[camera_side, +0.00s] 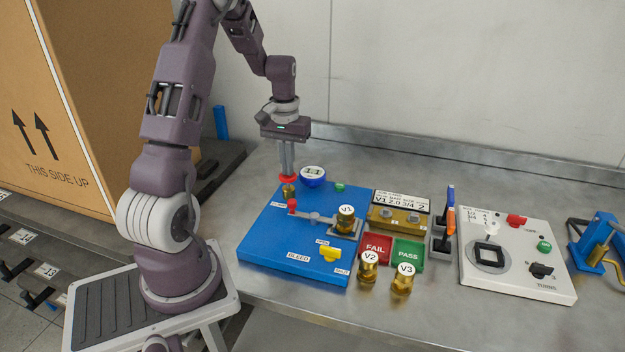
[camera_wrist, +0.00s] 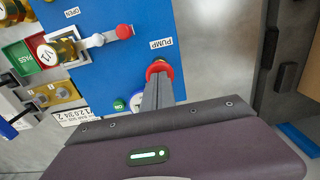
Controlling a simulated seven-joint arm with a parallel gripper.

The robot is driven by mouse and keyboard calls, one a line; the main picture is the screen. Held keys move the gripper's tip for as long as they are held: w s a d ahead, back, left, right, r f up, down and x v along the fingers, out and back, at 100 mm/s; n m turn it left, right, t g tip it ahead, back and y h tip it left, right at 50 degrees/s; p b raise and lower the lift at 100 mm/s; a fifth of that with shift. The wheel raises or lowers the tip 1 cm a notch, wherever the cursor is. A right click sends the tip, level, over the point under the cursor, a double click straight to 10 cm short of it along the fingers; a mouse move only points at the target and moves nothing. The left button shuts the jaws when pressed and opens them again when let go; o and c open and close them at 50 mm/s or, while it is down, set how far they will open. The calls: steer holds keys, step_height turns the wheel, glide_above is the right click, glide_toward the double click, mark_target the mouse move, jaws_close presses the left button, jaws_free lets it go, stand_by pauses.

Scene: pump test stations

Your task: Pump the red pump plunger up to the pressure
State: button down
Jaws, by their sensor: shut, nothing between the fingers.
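The red pump plunger (camera_side: 288,180) is a round red cap on a brass stem (camera_side: 288,191), at the back left of the blue station board (camera_side: 265,240). In the wrist view the red cap (camera_wrist: 157,67) shows beside the PUMP label. My gripper (camera_side: 287,173) points straight down with its fingers shut and empty. Its fingertips (camera_wrist: 158,80) are right over the cap and appear to touch it, though a small gap cannot be ruled out. The round blue gauge (camera_side: 313,175) stands just right of the plunger; its reading is too small to tell. In the wrist view my fingers partly hide it.
On the board are a red-knobbed clamp lever (camera_side: 292,206), brass valve V1 (camera_side: 346,220), a yellow bleed knob (camera_side: 330,254) and a green button (camera_side: 340,187). Valves V2 (camera_side: 368,268) and V3 (camera_side: 402,280) stand right of it. A white panel (camera_side: 520,285) is farther right.

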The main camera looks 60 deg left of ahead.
steer(key=shift+f, duration=0.85)
steer(key=shift+r, duration=2.1)
steer(key=shift+r, duration=0.1)
